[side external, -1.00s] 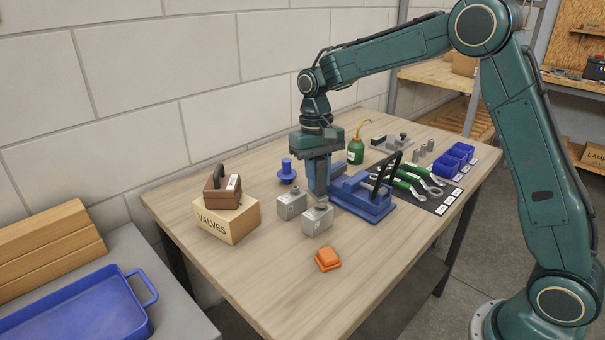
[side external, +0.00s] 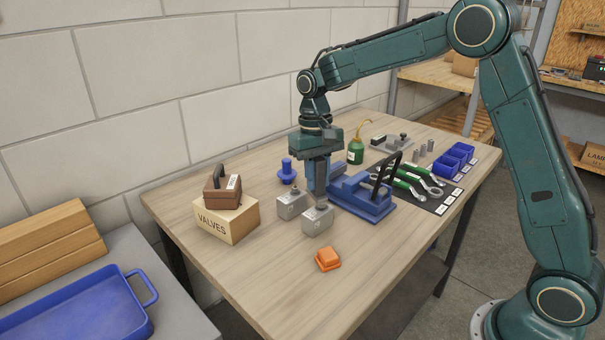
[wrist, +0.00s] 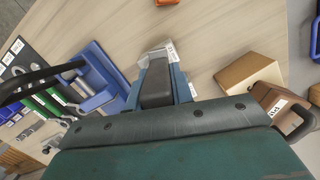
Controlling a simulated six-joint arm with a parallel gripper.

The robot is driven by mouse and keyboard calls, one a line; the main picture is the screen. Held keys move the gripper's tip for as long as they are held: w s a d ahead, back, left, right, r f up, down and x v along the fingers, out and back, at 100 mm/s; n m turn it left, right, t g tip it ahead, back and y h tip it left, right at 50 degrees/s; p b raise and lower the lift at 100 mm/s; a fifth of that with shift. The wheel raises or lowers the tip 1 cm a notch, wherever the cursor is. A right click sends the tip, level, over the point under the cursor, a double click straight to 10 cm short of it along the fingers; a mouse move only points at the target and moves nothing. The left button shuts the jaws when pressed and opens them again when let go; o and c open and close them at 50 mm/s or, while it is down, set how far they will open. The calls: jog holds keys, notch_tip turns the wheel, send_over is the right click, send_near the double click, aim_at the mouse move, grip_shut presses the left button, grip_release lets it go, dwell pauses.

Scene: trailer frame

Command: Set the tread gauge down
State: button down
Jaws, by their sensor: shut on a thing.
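My gripper (side external: 320,198) points down over the workbench, beside the left end of the blue vise (side external: 362,197). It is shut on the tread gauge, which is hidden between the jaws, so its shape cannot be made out. The fingertips overlap the top of the front grey numbered block (side external: 317,222) in the side view; whether they touch it cannot be told. In the wrist view the dark finger (wrist: 157,68) covers the grip, with a pale labelled edge (wrist: 165,50) just beyond its tip.
A second grey block (side external: 290,206) and a blue knobbed piece (side external: 287,172) stand close by. The VALVES box (side external: 228,224) carries a brown handled case (side external: 222,192). An orange piece (side external: 328,259) lies in front. The bench's near left area is bare.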

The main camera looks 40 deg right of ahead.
aim_at(351, 175)
jog(key=shift+w+d+n, duration=0.6)
jog(key=shift+w+d, duration=0.05)
jog(key=shift+d, duration=0.15)
jog(key=w+d+n, duration=0.2)
jog(key=d+n, duration=0.1)
jog(key=d, duration=0.1)
jog(key=w+d+n, duration=0.2)
jog(key=d+n, duration=0.1)
jog(key=d, duration=0.1)
jog(key=w+d+n+h, duration=0.1)
jog(key=w+d+n, duration=0.1)
jog(key=d+n, duration=0.2)
jog(key=shift+w+d+f, duration=0.1)
jog(key=shift+w+f, duration=0.2)
jog(key=shift+w, duration=0.05)
jog(key=w+d+f+n+t, duration=0.1)
jog(key=w+d+n, duration=0.1)
jog(key=d+n, duration=0.8)
jog(key=shift+d+f+h, duration=0.15)
jog(key=shift+d+h, duration=0.25)
jog(key=shift+d, duration=1.3)
jog(key=shift+f, duration=2)
jog(key=shift+f, duration=0.1)
jog(key=shift+f, duration=1.9)
